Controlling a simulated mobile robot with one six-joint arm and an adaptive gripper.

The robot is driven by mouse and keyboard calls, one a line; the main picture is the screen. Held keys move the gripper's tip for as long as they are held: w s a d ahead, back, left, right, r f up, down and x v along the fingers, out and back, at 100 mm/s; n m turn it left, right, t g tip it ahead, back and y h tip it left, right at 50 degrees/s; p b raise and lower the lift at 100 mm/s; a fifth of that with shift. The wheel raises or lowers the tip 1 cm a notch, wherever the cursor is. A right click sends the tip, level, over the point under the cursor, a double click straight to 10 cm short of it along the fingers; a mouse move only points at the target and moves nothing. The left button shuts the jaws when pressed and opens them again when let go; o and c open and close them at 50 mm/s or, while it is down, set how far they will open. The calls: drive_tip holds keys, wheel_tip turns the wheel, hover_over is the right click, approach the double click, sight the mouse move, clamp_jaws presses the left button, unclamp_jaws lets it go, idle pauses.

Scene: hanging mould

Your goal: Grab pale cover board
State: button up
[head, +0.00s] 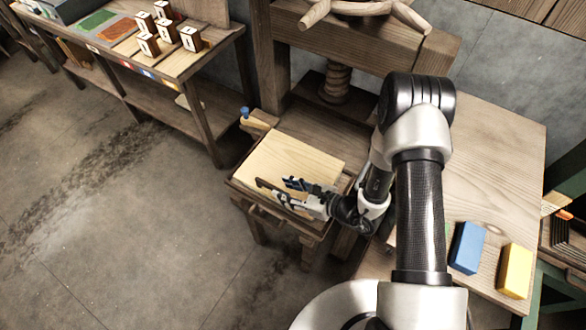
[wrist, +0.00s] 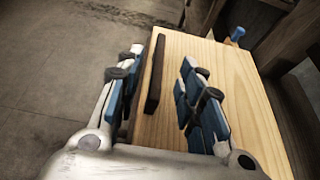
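The pale cover board (head: 290,158) lies flat on a low wooden stand under the press in the head view. It fills the right half of the wrist view (wrist: 245,100). A dark bar (wrist: 155,75), which looks like a handle, runs along the board near its left edge. My gripper (head: 279,188) is over the board's front edge. In the wrist view my gripper (wrist: 158,78) is open, with one blue-padded finger on each side of the dark bar. The fingers look apart from the bar; whether they touch the board is unclear.
A blue-topped peg (head: 245,112) stands at the board's back left corner. The press's wooden screw (head: 336,82) rises behind the board. Blue (head: 467,248) and yellow (head: 515,270) blocks sit on the right table. A shelf (head: 150,50) stands back left; open floor lies left.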

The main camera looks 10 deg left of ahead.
sight(276, 188)
drive_tip(key=b+x, duration=0.1)
drive_tip(key=x, duration=0.4)
drive_tip(key=shift+a+f+b, duration=0.15)
drive_tip(key=shift+f+b, duration=0.2)
drive_tip(key=shift+f, duration=0.2)
drive_tip(key=shift+w+a+f, duration=0.1)
drive_tip(key=shift+a, duration=0.2)
clamp_jaws()
